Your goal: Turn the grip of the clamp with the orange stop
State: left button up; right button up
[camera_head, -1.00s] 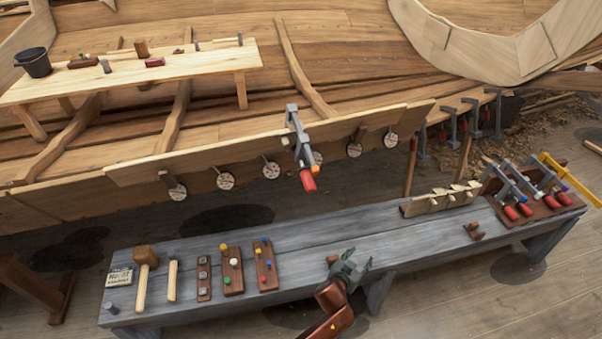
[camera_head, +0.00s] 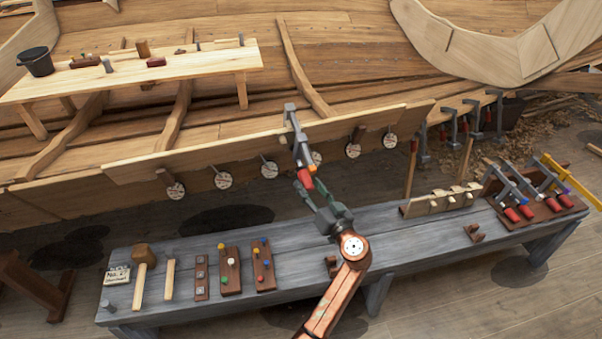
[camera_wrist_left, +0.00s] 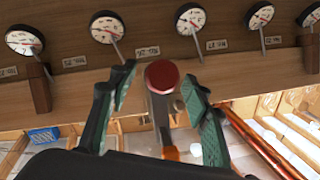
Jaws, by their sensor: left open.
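A grey clamp (camera_head: 297,136) sits on the edge of the hull plank, its red grip (camera_head: 305,179) hanging at the lower end. A small orange stop (camera_head: 316,158) shows beside the clamp. My left gripper (camera_head: 318,194) is just below the red grip, fingers pointing up toward it. In the left wrist view the round red end of the grip (camera_wrist_left: 162,76) lies between the two open fingers (camera_wrist_left: 158,92), with a gap visible on each side. An orange part (camera_wrist_left: 170,152) shows further down the clamp there. My right gripper is not in view.
Round dials (camera_head: 269,169) hang in a row along the plank on both sides of the clamp. The grey bench (camera_head: 375,236) below holds mallets, peg boards and a rack of red-gripped clamps (camera_head: 530,195) at right. The bench's middle is mostly clear.

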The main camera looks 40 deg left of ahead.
pick_arm(q)
jog(key=x, duration=0.7)
jog(key=shift+b, duration=0.35)
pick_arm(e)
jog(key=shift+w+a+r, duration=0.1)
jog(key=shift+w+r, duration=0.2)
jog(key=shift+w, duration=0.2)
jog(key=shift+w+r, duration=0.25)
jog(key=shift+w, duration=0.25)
pick_arm(q)
jog(key=shift+w+a, duration=0.1)
jog(key=shift+w, duration=0.05)
jog(key=shift+c, duration=0.6)
grip_shut()
